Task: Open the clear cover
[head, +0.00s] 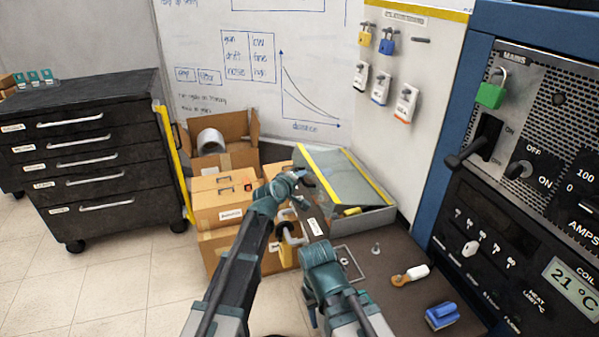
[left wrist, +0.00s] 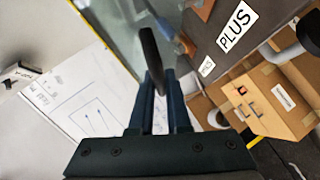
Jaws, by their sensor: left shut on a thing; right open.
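The clear cover (head: 345,175) is a grey, see-through panel with yellow edging on a low grey box (head: 374,221) at the back of the bench. My left gripper (head: 297,177) is at the cover's left side. In the left wrist view its fingers (left wrist: 158,92) are shut on a dark, rounded bar (left wrist: 150,50), which looks like the cover's handle. The pane (left wrist: 112,22) shows behind it. My right gripper (head: 319,248) is lower, over the bench's near left part, open; its fingertips are hard to make out.
The dark bench (head: 385,258) bears an orange-and-white tool (head: 411,275) and a blue block (head: 441,316). Cardboard boxes (head: 215,195) stand left of the bench. A blue-framed power panel (head: 540,160) rises at right. A padlock board (head: 400,70) hangs behind.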

